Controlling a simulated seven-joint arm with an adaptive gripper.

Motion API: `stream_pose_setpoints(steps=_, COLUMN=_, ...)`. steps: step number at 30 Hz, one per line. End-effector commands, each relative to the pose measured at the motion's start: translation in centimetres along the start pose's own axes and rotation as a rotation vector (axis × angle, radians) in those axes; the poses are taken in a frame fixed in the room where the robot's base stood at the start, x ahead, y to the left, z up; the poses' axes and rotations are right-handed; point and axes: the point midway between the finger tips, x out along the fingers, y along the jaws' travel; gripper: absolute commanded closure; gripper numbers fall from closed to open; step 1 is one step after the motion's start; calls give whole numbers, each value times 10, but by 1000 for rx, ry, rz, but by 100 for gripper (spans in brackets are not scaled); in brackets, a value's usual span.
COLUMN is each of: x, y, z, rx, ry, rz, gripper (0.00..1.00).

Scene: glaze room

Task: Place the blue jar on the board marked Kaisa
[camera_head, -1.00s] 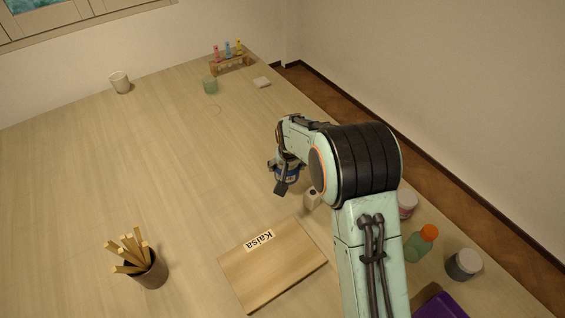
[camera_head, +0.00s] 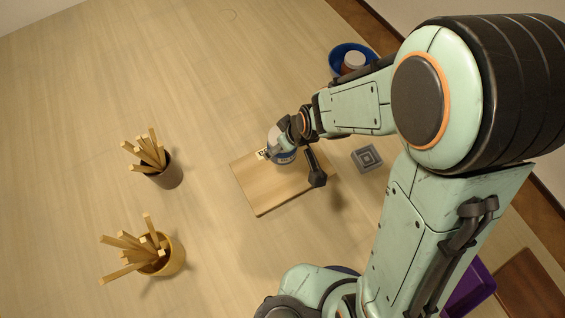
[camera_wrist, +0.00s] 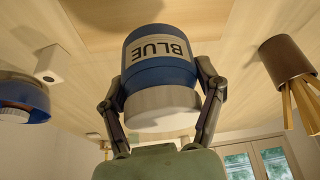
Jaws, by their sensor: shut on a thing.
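The blue jar (camera_head: 284,156) has a white lid and a pale label reading "BLUE", which shows in the wrist view (camera_wrist: 160,52). My gripper (camera_wrist: 161,92) is shut on the jar, with one finger on each side near the lid. The jar looks upright in the upside-down wrist picture. In the head view it is over the far part of the wooden board (camera_head: 270,193), beside the partly covered name label (camera_head: 262,154). Whether the jar's base touches the board is hard to tell.
A dark cup of sticks (camera_head: 168,172) and a yellow cup of sticks (camera_head: 172,262) stand left of the board. A grey square block (camera_head: 367,158) lies right of it. A blue bowl (camera_head: 337,60) holding a jar is behind, and a purple tray (camera_head: 474,290) is at lower right.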

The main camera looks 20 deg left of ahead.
Motion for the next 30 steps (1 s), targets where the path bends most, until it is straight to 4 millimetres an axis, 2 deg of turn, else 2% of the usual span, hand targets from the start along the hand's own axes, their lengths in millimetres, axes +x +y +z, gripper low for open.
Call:
stream_pose_setpoints(steps=2, x=4, y=-4, z=6, rx=-2, ry=-2, rz=-3, gripper=73)
stream_pose_setpoints(steps=16, x=64, y=-3, z=30, rx=1, ry=-3, rz=-3, gripper=73)
stream_pose_setpoints(steps=28, x=70, y=-2, z=32, rx=1, ry=0, rz=0, gripper=73)
stream_pose_setpoints(steps=29, x=70, y=-2, z=32, rx=1, ry=-1, rz=0, gripper=29)
stream_pose_setpoints(steps=30, x=70, y=-2, z=32, rx=1, ry=-1, rz=0, gripper=17)
